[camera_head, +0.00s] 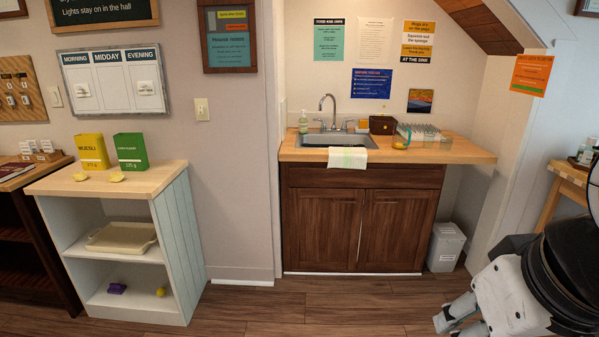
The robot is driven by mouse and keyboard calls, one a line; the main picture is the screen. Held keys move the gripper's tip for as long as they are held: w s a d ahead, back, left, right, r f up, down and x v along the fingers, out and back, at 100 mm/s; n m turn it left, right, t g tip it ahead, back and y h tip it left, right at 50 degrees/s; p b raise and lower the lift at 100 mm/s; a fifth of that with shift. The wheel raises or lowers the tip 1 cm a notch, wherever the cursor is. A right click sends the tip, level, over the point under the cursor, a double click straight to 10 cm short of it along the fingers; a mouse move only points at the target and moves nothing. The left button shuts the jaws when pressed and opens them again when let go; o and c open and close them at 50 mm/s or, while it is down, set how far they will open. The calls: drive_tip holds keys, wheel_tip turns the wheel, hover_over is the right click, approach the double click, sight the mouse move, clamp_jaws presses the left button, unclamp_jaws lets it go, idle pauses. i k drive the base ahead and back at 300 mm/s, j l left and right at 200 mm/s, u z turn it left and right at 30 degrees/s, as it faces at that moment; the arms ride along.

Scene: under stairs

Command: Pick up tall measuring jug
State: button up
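A tall measuring jug cannot be made out for certain. Clear, see-through vessels (431,134) stand at the right part of the wooden sink counter (470,151), beside a white rack; they are too small to tell which, if any, is the jug. My gripper (449,322) is at the bottom right edge, low over the floor and well away from the counter. Its grey fingers are partly cut off by the frame, so I cannot tell how far apart they are. Nothing is visibly held.
The counter also bears a sink (338,140), soap bottle (303,122), dark box (382,125) and white rack (417,131). A bin (445,247) stands beside the cabinet. A white shelf unit (180,245) is at left. The wooden floor (320,300) between is clear.

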sight(402, 136)
drive_tip(key=i, duration=1.25)
drive_tip(key=i+j+z, duration=0.1)
drive_tip(key=i, duration=1.15)
drive_tip(key=i+j+z, duration=0.25)
drive_tip(key=z, duration=0.15)
drive_tip(key=i+j+z, duration=0.65)
drive_tip(key=j+z, duration=0.15)
